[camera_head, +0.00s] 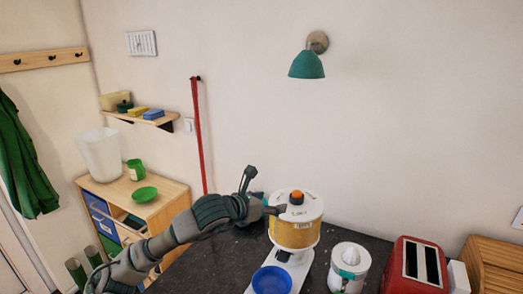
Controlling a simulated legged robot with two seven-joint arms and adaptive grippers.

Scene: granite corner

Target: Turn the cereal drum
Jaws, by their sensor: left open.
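The cereal drum (293,233) is a round dispenser with a white top, an orange knob and a yellowish cereal-filled body. It stands upright on a white base on the dark counter. A blue bowl (271,281) sits at the front of that base. My left gripper (265,194) is open at the drum's upper left. One finger points up and the other reaches toward the drum's white top, near the knob. I cannot tell whether that finger touches it. My right gripper is not in view.
A white juicer (348,266) and a red toaster (413,268) stand right of the drum, with a wooden bread box (495,265) farther right. A wooden cabinet (165,198) with a green bowl and mug is at the left. Dark counter (222,262) left of the drum is clear.

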